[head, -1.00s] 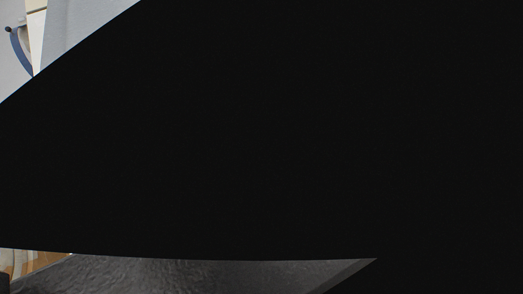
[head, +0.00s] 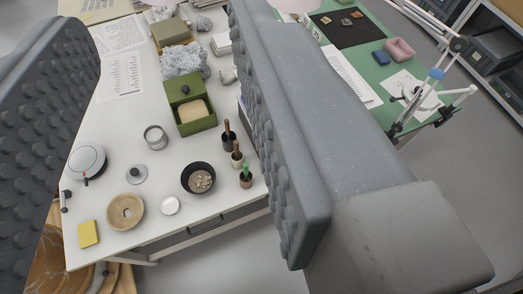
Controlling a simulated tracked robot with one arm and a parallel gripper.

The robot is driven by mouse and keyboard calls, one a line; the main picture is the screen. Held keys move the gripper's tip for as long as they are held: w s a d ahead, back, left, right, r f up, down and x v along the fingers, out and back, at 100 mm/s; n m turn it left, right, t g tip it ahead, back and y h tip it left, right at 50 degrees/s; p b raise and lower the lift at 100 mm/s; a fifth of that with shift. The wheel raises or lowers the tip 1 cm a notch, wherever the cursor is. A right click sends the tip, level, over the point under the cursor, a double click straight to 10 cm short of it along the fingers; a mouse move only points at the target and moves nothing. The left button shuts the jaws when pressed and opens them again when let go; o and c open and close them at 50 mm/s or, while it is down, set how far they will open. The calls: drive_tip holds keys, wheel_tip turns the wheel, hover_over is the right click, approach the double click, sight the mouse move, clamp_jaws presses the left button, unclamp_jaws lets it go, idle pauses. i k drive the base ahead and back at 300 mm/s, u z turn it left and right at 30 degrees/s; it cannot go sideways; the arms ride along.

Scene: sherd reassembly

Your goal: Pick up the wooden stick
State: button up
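Several small pots with upright brown sticks or handles stand in a row at the right side of the white table. I cannot tell which is the wooden stick. My gripper (head: 160,70) is open, its two grey studded fingers wide apart with nothing between them. It is above the table. The right finger hides part of the table just right of the pots.
A green table (head: 375,70) with a lamp (head: 433,75) stands to the right.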

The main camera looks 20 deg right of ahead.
sight(236, 145)
drive_tip(key=z, duration=0.15)
drive_tip(key=k, duration=0.5)
drive_tip(key=z, duration=1.25)
drive_tip(key=i, duration=1.3)
drive_tip(key=u, duration=0.05)
